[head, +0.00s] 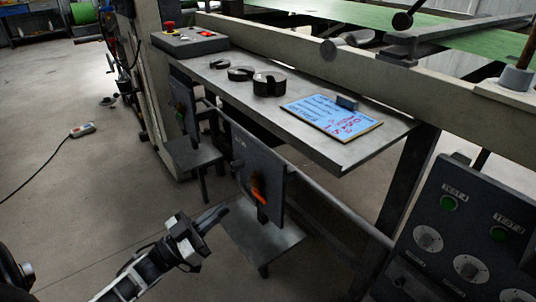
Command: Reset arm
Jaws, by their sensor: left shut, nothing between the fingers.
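My left gripper (212,220) shows in the lower middle of the head view, at the end of my left arm. Its fingers are together with nothing between them. It is over the floor, to the left of a grey upright panel (252,165) with an orange-red handle (259,194). A gap shows between the fingertips and the panel in the picture, but I cannot tell the depth. My right gripper is outside the view.
A grey bench (345,153) holds dark rings (269,84) and a blue written board (333,119). A control box (190,41) stands at its far end. A panel with knobs (465,235) is at lower right. A cabled pendant (82,130) lies on open floor at left.

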